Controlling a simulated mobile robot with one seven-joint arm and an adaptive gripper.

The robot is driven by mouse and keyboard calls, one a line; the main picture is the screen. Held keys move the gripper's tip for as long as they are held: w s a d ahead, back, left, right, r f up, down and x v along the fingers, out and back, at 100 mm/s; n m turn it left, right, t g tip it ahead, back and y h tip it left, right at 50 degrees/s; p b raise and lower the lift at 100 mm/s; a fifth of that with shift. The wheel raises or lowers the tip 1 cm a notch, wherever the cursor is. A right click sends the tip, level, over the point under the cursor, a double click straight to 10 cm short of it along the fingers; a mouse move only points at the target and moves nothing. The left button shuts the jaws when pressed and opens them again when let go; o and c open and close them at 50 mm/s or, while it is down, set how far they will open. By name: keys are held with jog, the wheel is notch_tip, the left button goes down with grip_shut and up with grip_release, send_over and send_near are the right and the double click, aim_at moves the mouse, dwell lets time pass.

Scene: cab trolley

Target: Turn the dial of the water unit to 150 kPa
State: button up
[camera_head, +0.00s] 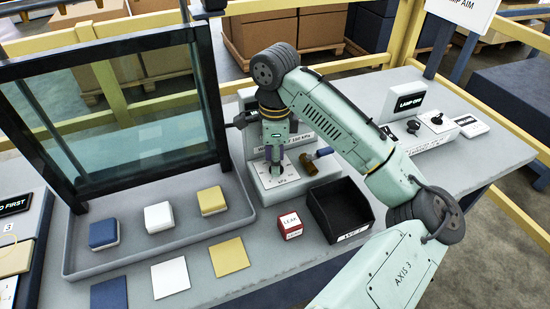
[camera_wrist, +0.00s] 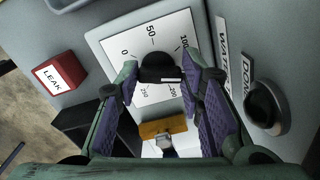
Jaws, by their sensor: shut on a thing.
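The water unit (camera_head: 251,141) stands at the back of the bench, with a sign ending in "kPa" partly hidden by my arm. Its pale dial plate (camera_head: 262,181) also shows in the wrist view (camera_wrist: 112,42), with 0, 50, 100, 200 and 250 readable. The 150 mark is hidden, apparently by the right finger. My gripper (camera_head: 275,161) points down at the dial. In the wrist view my gripper (camera_wrist: 160,74) is shut on the black dial knob (camera_wrist: 158,62), one finger on each side. A white mark shows on the knob's near edge; I cannot tell which number it points to.
A brass fitting (camera_head: 310,166) with a blue end sits right of the dial. A black bin (camera_head: 345,212) and a red LEAK block (camera_head: 290,226) are in front. A black button (camera_wrist: 264,105) beside DONE is close to the right finger. A framed glass panel (camera_head: 120,100) stands left.

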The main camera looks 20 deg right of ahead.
jog(key=o, duration=1.2)
jog(key=shift+c, duration=0.2)
